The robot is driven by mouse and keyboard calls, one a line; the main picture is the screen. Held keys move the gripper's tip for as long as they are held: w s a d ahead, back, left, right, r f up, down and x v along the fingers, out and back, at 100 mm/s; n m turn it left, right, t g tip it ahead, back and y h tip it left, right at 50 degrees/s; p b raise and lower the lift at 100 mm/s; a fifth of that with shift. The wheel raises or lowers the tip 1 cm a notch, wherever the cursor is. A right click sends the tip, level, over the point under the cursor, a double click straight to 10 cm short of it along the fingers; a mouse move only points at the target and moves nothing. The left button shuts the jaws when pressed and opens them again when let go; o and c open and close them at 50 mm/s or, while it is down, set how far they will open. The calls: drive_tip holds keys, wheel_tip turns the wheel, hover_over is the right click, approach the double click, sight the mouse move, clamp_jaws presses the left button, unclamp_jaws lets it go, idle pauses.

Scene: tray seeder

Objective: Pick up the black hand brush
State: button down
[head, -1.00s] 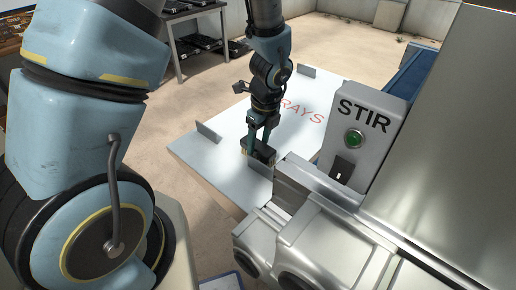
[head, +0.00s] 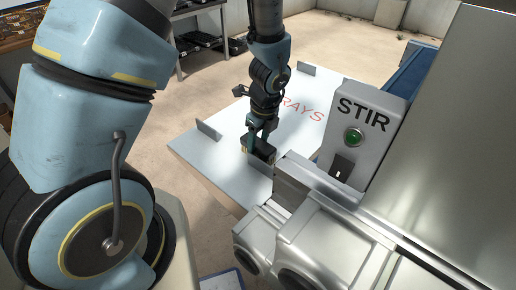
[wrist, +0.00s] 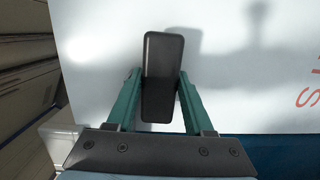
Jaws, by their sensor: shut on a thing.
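The black hand brush (head: 262,151) is at the front edge of the white table marked "RAYS", beside the grey machine. In the wrist view its dark block-shaped top (wrist: 162,78) stands between two green fingers. My gripper (head: 258,143) reaches down from above and is shut on the brush; it also shows in the wrist view (wrist: 161,97). A light strip shows at the brush's lower left side in the head view. I cannot tell whether the brush touches the table.
The white table (head: 215,152) has low upright grey tabs at its edges (head: 209,130) and a clear middle. The grey machine with a "STIR" box (head: 362,125) and green button stands close on the right. A rack with black trays (head: 200,40) stands behind.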

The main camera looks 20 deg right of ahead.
sight(258, 142)
drive_tip(key=shift+r, duration=0.1)
drive_tip(key=shift+r+b, duration=0.45)
drive_tip(key=shift+r, duration=4.5)
